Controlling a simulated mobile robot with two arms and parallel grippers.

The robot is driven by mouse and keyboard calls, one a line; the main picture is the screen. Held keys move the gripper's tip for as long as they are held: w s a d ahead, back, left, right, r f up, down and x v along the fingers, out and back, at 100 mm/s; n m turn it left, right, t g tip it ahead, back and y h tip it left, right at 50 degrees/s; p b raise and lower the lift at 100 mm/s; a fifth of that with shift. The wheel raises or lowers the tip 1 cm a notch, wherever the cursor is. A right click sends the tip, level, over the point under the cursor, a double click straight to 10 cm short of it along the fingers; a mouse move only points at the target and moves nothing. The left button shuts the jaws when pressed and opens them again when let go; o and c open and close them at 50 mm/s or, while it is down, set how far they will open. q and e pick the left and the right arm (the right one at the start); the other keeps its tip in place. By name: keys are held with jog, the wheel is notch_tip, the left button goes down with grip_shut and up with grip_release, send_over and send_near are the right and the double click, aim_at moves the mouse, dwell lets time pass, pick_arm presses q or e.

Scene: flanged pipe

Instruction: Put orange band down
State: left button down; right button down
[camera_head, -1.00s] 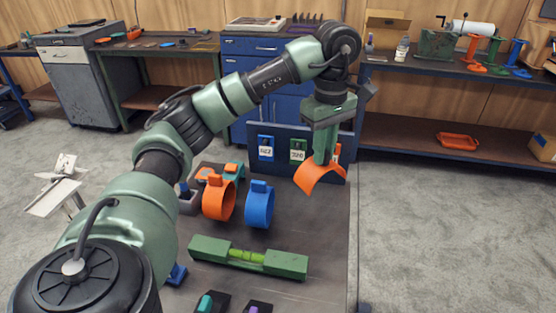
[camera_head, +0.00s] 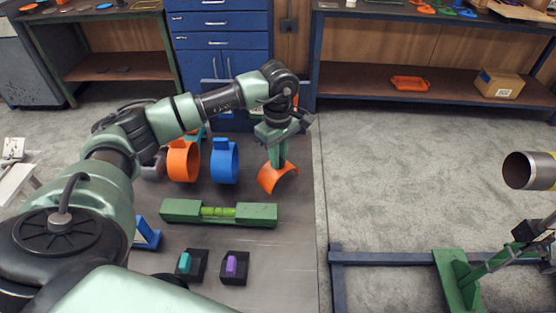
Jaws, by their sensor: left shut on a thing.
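My left gripper (camera_head: 276,157) reaches in from the left and points down, shut on the orange band (camera_head: 277,177). The band is a curved half-ring, arch side up, at the right part of the grey table (camera_head: 290,240). I cannot tell whether its lower edges touch the table top. Its upper middle is hidden by the jaws. My right gripper is not in view.
An orange ring clamp (camera_head: 183,161) and a blue one (camera_head: 224,161) stand left of the band. A green level (camera_head: 218,213) lies in front. Two black holders (camera_head: 234,268) sit nearer. A metal pipe (camera_head: 528,171) and green stand (camera_head: 458,281) are at right. Table beside the band is clear.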

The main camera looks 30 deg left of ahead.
pick_arm(q)
jog(key=shift+f, duration=0.95)
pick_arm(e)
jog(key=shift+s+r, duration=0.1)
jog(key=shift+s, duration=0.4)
pick_arm(q)
jog(key=c, duration=1.4)
grip_release()
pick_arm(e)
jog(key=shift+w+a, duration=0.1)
